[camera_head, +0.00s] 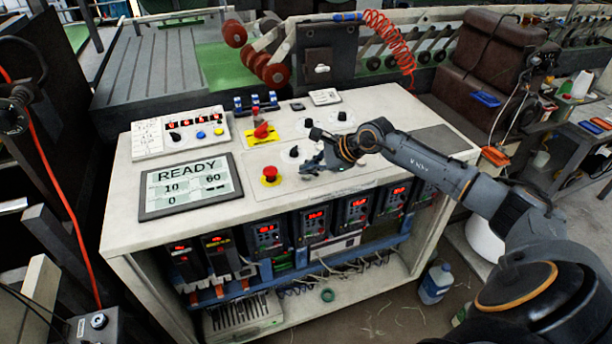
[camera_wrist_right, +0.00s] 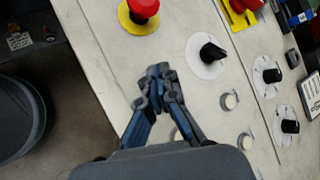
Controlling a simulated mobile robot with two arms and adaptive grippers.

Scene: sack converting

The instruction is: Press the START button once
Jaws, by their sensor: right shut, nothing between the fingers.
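My right gripper (camera_head: 308,166) is shut and empty, low over the front middle of the white control desk (camera_head: 225,212). In the right wrist view its fingertips (camera_wrist_right: 158,72) are together above the panel. Several small ringed buttons (camera_wrist_right: 230,100) lie to the right of the fingers there, and another shows partly behind them. I cannot read which one is START. A red mushroom button on yellow (camera_head: 270,175) stands left of the gripper; it also shows in the wrist view (camera_wrist_right: 143,10). My left gripper is not in view.
A black knob on a white dial (camera_wrist_right: 210,52) is close to the fingers. A display reading READY (camera_head: 190,185) lies at the desk's left. A red switch on yellow (camera_head: 262,131) and more knobs (camera_head: 342,116) stand behind. The desk's right end is clear.

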